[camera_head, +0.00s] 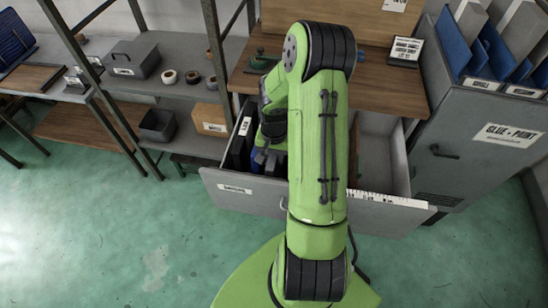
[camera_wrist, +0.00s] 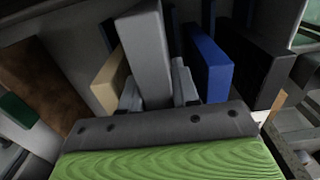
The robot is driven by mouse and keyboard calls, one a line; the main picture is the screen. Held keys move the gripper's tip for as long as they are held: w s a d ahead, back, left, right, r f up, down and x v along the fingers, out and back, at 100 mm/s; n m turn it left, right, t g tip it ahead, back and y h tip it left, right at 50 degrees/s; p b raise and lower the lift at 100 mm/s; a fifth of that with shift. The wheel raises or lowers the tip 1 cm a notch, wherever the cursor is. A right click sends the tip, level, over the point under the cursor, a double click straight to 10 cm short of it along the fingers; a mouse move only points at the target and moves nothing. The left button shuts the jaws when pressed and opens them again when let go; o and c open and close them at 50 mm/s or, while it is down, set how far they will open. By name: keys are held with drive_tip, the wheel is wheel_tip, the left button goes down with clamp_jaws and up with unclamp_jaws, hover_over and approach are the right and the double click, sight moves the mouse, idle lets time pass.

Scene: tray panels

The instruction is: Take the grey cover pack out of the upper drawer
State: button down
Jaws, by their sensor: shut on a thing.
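The grey cover pack (camera_wrist: 146,55) stands between the two fingers of my gripper (camera_wrist: 158,92) in the wrist view. My gripper is shut on it. In the head view, my gripper (camera_head: 266,158) is down at the left part of the open upper drawer (camera_head: 235,190), and my arm hides much of the inside. I cannot tell whether the pack is clear of the drawer floor. A tan pack (camera_wrist: 109,80) is just left of the grey one in the wrist view. A blue pack (camera_wrist: 210,66) is to its right, and a black pack (camera_wrist: 262,68) stands farther right.
The wooden worktop (camera_head: 390,88) lies behind and above the drawer. A grey cabinet (camera_head: 480,135) with blue folders on top stands close on the right. A metal shelf post (camera_head: 214,50) rises at the left. The green floor in front is clear.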

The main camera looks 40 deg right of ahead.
wheel_tip(320, 180, up, 17)
drive_tip(key=p, duration=1.2)
drive_tip(key=shift+f, duration=0.2)
